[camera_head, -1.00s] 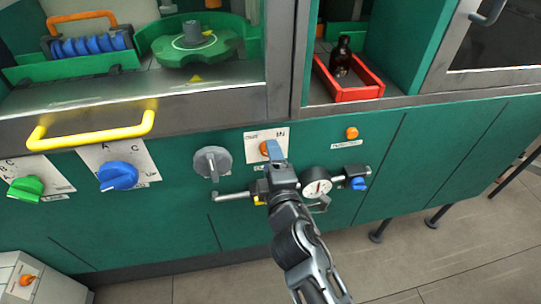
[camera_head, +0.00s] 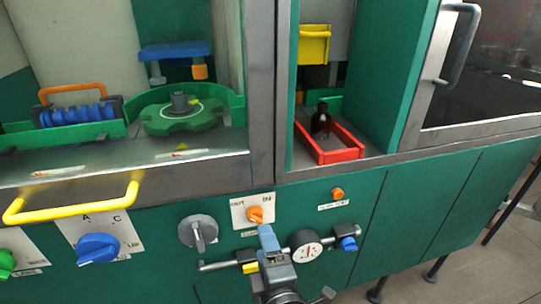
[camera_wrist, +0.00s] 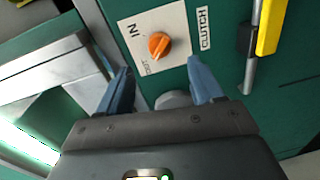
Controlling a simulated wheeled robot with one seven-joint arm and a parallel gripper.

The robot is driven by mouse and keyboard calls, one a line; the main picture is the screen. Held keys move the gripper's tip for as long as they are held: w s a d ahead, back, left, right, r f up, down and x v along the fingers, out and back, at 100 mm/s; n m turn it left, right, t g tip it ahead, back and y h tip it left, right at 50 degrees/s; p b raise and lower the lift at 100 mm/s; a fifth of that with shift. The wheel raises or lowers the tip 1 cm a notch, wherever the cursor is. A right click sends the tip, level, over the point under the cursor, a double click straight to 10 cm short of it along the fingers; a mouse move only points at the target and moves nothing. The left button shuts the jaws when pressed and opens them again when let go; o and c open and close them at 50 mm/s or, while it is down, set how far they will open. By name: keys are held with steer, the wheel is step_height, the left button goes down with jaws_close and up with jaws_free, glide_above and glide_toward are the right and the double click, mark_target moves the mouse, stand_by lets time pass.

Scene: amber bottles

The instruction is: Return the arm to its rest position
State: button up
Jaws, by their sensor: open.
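My gripper (camera_head: 268,238) is in front of the green panel, low in the head view, with its blue fingers just below the orange clutch knob (camera_head: 255,214). In the wrist view, the two blue fingers of my gripper (camera_wrist: 162,84) are spread apart with nothing between them. Much of my arm is below the bottom edge of the head view.
A yellow handle (camera_head: 75,205), a grey knob (camera_head: 198,232), a blue knob (camera_head: 98,248) and a gauge (camera_head: 306,249) stick out from the panel. A dark bottle (camera_head: 321,120) stands in a red tray (camera_head: 337,157) above. Open floor shows at right.

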steer(key=s+d+f+m+g+h, duration=0.1)
steer(key=s+d+f+m, duration=0.1)
steer(key=s+d+m, duration=0.6)
steer(key=s+d+f+m+h, duration=0.1)
steer(key=s+d+f, duration=0.35)
steer(key=s, duration=0.85)
steer(key=s+d+r+m+h, duration=0.1)
steer(key=s+d+r+m, duration=0.4)
steer(key=s, duration=0.4)
steer(key=s+d+r+m+h, duration=0.1)
steer(key=s+d+r+m, duration=0.4)
steer(key=s+r, duration=0.3)
steer(key=shift+s+d+r+m+g+h, duration=0.2)
steer(key=shift+s+d+m+g+h, duration=0.2)
steer(key=shift+s+m, duration=0.15)
steer(key=shift+c, duration=0.5)
